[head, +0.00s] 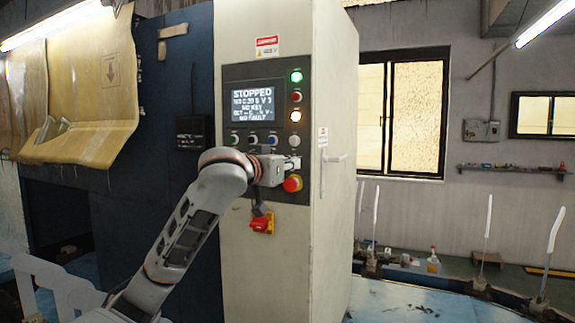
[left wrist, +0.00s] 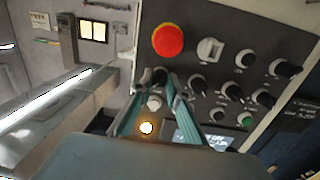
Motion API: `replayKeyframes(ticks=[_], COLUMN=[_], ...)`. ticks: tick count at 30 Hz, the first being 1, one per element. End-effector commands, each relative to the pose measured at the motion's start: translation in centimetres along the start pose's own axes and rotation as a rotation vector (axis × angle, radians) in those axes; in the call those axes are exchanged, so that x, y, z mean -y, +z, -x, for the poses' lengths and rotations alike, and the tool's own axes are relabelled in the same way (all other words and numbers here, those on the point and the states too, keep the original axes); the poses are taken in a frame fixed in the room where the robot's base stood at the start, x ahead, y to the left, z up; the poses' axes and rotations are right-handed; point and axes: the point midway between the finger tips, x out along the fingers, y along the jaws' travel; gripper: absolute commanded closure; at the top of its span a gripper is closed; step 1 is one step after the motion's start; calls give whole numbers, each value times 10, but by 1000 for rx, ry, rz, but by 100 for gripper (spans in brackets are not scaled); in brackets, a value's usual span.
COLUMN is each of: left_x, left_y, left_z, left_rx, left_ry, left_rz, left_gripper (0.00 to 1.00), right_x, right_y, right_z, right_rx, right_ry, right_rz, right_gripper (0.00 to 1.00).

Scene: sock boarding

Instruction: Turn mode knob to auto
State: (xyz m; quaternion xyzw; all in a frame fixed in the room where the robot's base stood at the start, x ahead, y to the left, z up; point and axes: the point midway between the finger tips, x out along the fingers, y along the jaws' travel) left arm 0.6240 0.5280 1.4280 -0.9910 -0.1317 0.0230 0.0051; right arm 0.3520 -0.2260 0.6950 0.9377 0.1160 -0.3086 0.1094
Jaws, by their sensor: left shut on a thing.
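A control panel (head: 238,77) is on the front of a tall cream cabinet. My left gripper (head: 293,163) reaches the panel's right side, just above the red emergency button (head: 292,183). In the left wrist view, its two teal fingers (left wrist: 161,84) close on a small dark knob (left wrist: 154,76), between the red button (left wrist: 168,40) and a white button (left wrist: 153,102). The fingers partly cover the knob, and its pointer and labels are not readable. The panel screen (head: 252,100) reads STOPPED. My right gripper is in neither view.
A white selector (left wrist: 210,48) and several dark knobs sit close beside the fingers. A red and yellow switch (head: 262,222) is on the cabinet below the arm. A yellow sheet (head: 85,85) hangs at the left.

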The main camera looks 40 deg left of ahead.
Motion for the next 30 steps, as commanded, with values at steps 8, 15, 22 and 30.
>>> replayKeyframes(ticks=[8,15,22,30], left_x=[0,0,0,0], left_y=[0,0,0,0], left_z=[0,0,9,59], left_rx=[0,0,-2,-3], left_ry=[0,0,0,-1], left_rz=[-1,0,1,-5], left_gripper=[67,67,67,67], right_x=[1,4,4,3], right_y=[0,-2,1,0], right_z=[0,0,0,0], right_rx=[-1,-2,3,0], right_ry=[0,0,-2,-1], right_rz=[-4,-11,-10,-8], right_gripper=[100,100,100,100])
